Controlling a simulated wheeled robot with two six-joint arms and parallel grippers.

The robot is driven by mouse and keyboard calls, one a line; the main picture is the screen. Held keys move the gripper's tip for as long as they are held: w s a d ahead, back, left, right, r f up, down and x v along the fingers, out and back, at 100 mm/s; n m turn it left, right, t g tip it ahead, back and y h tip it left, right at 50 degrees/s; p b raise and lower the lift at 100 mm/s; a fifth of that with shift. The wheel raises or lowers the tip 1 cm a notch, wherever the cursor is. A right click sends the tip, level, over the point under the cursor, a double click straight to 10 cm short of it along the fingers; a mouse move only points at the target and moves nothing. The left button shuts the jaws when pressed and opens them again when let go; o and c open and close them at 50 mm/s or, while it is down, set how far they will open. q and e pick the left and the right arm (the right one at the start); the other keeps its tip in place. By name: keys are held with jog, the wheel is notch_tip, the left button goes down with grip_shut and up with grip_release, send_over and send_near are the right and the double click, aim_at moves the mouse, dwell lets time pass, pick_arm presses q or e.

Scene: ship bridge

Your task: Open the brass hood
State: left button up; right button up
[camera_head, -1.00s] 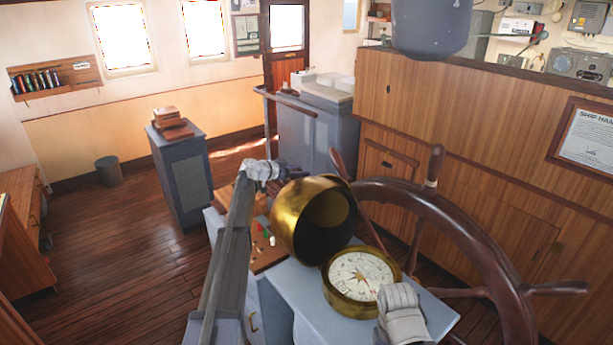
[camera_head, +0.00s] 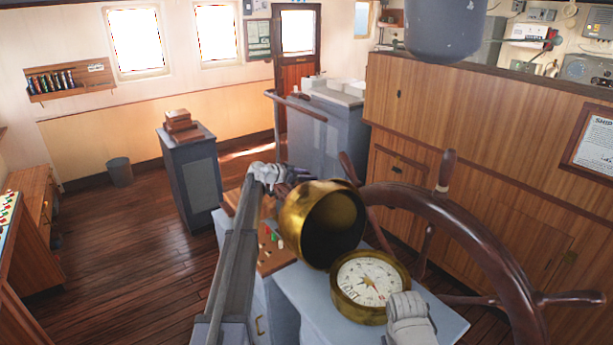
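The brass hood (camera_head: 298,222) is tilted up and back from the compass (camera_head: 369,285), its dark hollow facing right. The compass dial, with its brass ring, is uncovered on the grey-blue stand (camera_head: 310,300). My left gripper (camera_head: 283,178) is just behind the hood's upper left edge; its fingers are partly hidden, and I cannot tell if it touches the hood. My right gripper (camera_head: 408,312) is at the lower right of the compass, close to its rim; its fingers are not clear.
The large wooden ship's wheel (camera_head: 470,230) stands close on the right of the compass. A panel with small coloured knobs (camera_head: 272,243) lies left of the hood.

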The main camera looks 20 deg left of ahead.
pick_arm(q)
jog(key=p+v, duration=0.2)
jog(key=v, duration=0.5)
jog(key=shift+s+a+p, duration=0.1)
jog(key=shift+s+p, duration=0.2)
jog(key=shift+p, duration=0.05)
jog(key=shift+s+a+r, duration=0.15)
jog(key=shift+s+a, duration=0.05)
jog(key=shift+s, duration=0.1)
pick_arm(e)
jog(key=r, duration=0.2)
jog(key=shift+s+a+r, duration=0.15)
jog(key=shift+s+r, duration=0.15)
